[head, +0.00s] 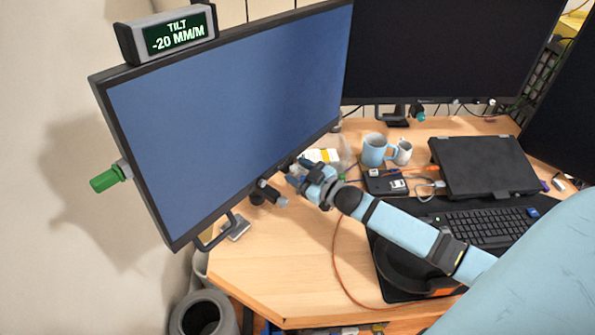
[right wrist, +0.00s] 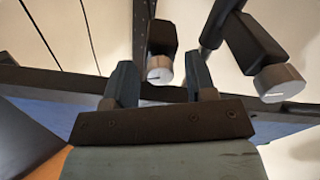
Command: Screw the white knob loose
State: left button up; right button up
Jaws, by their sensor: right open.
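A tilted monitor (head: 225,110) carries a display (head: 175,35) reading TILT -20 MM/M. Below its lower edge, a pale-capped knob on a black stem (head: 281,201) sticks out. The right wrist view shows two pale-capped knobs: one near the middle (right wrist: 160,68) and a larger-looking one at the right (right wrist: 278,82). I cannot tell which one is meant by the white knob. My right gripper (head: 296,173) is open at the monitor's lower edge. In the right wrist view, the middle knob appears between and beyond its fingers; contact cannot be told. My left gripper is not in view.
A green knob (head: 105,180) sticks out at the monitor's left side. A blue mug (head: 374,150), a small white cup (head: 403,153), a black laptop (head: 485,165) and a keyboard (head: 485,227) stand right of my gripper. The desk's front left (head: 250,265) is clear.

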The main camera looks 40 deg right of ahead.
jog(key=shift+w, duration=0.25)
jog(key=c, duration=0.9)
